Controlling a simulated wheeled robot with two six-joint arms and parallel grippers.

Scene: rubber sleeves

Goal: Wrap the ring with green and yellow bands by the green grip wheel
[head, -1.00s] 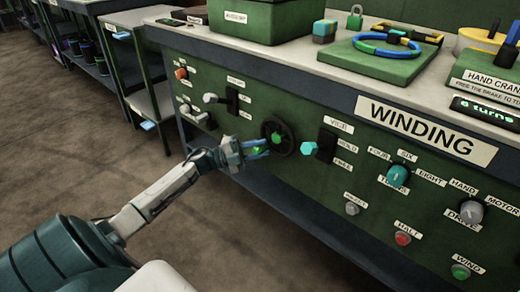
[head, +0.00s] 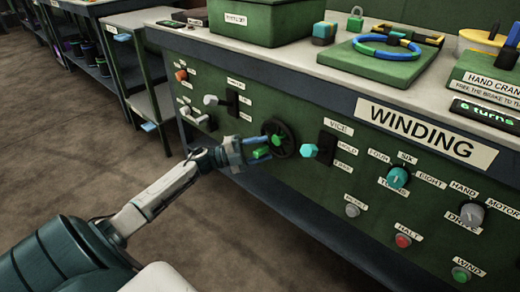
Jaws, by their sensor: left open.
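A dark wheel (head: 287,147) with a green centre is mounted on the green front panel. My left gripper (head: 264,148) is at the left side of this wheel, its blue fingers apart and pointing at it. A green piece (head: 261,153) shows between the fingers; whether it is the wheel's grip, and whether the fingers touch it, I cannot tell. A mostly blue ring (head: 390,53) with green and yellow parts lies on a green block (head: 367,68) on the bench top. My right gripper is not in view.
A turquoise knob (head: 309,151) of the vice switch sticks out just right of the wheel. A grey lever (head: 212,100) is up and left. The WINDING panel has a turquoise dial (head: 398,177) and red halt button (head: 403,241). The counter (head: 485,113) reads 6 turns.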

